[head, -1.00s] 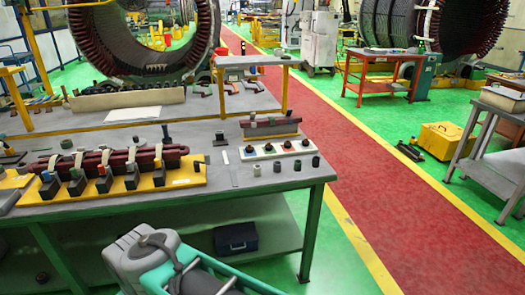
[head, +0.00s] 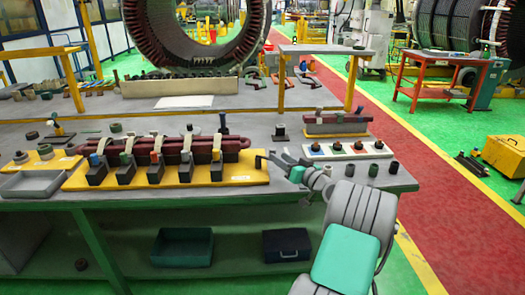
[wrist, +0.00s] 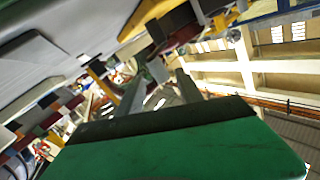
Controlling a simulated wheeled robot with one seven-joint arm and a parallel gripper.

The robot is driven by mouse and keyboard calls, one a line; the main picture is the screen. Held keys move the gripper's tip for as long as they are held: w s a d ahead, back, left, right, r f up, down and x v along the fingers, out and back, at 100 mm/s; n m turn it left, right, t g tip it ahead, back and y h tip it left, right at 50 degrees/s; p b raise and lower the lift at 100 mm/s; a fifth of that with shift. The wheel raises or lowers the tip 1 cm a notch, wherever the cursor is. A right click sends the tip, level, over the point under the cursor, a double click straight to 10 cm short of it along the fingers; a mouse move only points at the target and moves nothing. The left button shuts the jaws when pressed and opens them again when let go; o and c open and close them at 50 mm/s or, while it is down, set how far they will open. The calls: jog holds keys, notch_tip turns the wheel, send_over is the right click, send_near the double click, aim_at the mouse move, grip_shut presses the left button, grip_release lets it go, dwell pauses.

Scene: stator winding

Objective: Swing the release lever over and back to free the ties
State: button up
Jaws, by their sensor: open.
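The winding fixture has a yellow base (head: 225,172) with several black clamp blocks. Dark red bars (head: 228,146) lie across it, with beige ties (head: 157,143) over them. A small dark piece (head: 259,160) at the fixture's right end looks like the release lever, but it is too small to be sure. My gripper (head: 277,161) is open beside that piece, its fingers pointing left toward it. I cannot tell whether they touch. In the wrist view, the two grey fingers (wrist: 158,92) stand apart with nothing clearly between them.
A white pad (head: 345,149) with coloured squares and knobs lies right of my gripper, near small dark cylinders (head: 373,170). A grey tray (head: 32,184) is at the left front. A large stator ring (head: 140,35) stands behind. The table's front edge (head: 150,200) is close.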

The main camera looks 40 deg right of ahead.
jog(key=w+p, duration=0.1)
jog(key=w, duration=0.7)
jog(key=shift+w, duration=0.15)
jog(key=shift+c, duration=0.2)
